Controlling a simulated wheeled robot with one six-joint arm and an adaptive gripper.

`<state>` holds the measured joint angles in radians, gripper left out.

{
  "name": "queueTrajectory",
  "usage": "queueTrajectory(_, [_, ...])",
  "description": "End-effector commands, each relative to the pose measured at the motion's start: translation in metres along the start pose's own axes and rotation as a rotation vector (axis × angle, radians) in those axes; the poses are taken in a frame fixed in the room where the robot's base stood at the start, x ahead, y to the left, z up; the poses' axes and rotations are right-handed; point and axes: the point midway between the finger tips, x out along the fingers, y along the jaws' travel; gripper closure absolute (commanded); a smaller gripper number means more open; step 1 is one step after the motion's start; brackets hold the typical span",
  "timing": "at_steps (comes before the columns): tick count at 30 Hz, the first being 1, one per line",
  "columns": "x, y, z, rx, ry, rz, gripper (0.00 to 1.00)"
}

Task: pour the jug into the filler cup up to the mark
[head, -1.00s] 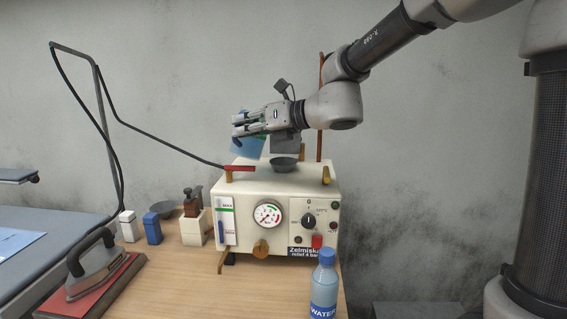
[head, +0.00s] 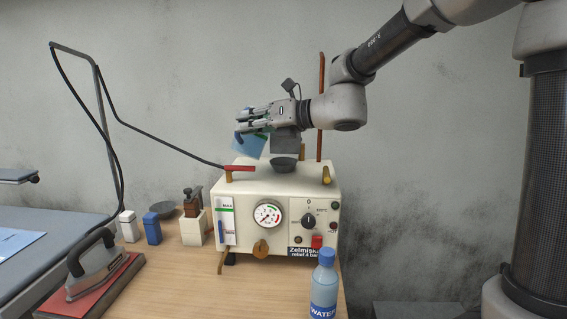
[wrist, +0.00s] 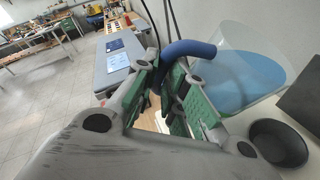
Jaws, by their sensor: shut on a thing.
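My gripper (head: 243,125) is shut on the blue handle (wrist: 188,50) of the jug. The jug (head: 249,146) is a clear vessel with blue liquid, held tilted above the machine; it also shows in the wrist view (wrist: 235,75). The filler cup (head: 283,164) is a dark round bowl on top of the machine, right of the jug and a little lower. In the wrist view the cup (wrist: 278,143) sits below the jug, apart from it. I see no stream. The sight gauge (head: 226,225) has a green MAX line; its level is too small to read.
The cream machine (head: 205,185) carries a dial and knobs. A dark grey plate (head: 286,143) is behind the cup. A red-handled rod (head: 238,168) lies at its top left. A water bottle (head: 324,285) stands in front. An iron (head: 95,265) and small containers are at left.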

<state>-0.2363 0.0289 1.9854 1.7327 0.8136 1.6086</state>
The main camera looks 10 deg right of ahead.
Motion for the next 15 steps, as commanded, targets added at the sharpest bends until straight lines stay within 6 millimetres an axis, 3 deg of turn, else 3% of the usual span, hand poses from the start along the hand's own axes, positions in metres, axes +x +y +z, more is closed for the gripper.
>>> queueTrajectory(15, [-0.0038,-0.0039,0.0061,0.048,-0.021,0.023,1.00])
